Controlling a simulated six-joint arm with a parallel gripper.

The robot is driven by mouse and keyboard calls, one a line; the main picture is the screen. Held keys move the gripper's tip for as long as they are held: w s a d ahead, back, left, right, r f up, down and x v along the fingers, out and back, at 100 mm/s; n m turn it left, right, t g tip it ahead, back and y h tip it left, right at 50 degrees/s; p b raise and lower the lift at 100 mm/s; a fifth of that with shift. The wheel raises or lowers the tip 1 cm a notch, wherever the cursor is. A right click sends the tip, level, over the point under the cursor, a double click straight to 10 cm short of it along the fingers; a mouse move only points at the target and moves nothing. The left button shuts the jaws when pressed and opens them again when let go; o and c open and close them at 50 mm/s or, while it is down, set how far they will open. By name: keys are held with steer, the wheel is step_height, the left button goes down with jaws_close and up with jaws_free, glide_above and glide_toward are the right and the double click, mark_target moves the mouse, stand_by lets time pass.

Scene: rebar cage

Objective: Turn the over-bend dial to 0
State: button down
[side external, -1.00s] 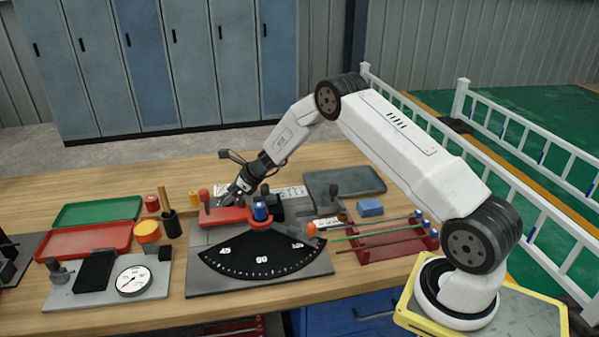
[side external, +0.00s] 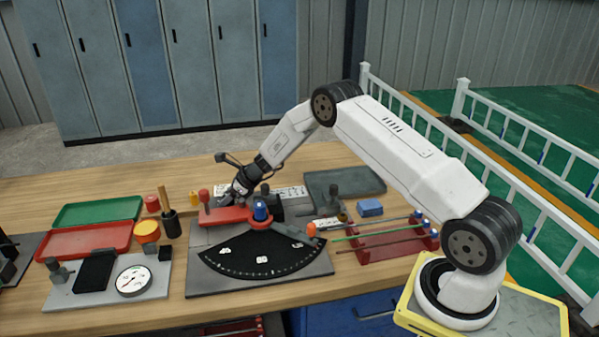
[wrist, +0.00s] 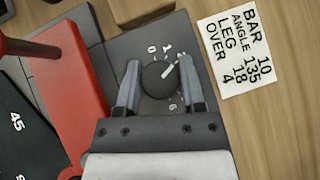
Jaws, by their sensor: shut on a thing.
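The over-bend dial (wrist: 157,84) is a round dark knob on a grey plate in the wrist view. Its white pointer line aims to the upper right, clockwise of the 0 (wrist: 152,48) that is printed above the knob. A 6 shows at its lower right, and other marks are partly hidden. My gripper (wrist: 161,80) is shut on the dial, with one finger on each side of it. In the side view my gripper (side external: 238,192) reaches down behind the red bending arm, and the dial is hidden there.
A white card (wrist: 238,45) reads bar 10, angle 135, leg 18, over 4. The red arm (wrist: 62,85) and black angle scale (side external: 262,256) lie close by. A red-knobbed post (side external: 204,196) stands just left of my gripper. Red and green trays (side external: 88,240) lie further left.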

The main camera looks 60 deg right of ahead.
steer(key=shift+n+y, duration=0.3)
steer(key=shift+n, duration=0.1)
steer(key=n+g+y, duration=0.2)
steer(key=n, duration=0.1)
steer(key=shift+n, duration=0.4)
steer(key=shift+n+g+y, duration=0.5)
steer(key=shift+n+g, duration=0.4)
steer(key=shift+n, duration=0.2)
steer(key=shift+n+g+y, duration=0.4)
steer(key=shift+n+g, duration=0.5)
steer(key=shift+n, duration=0.3)
steer(key=shift+c, duration=1)
jaws_free()
steer(key=shift+r, duration=0.1)
steer(key=shift+v, duration=3.85)
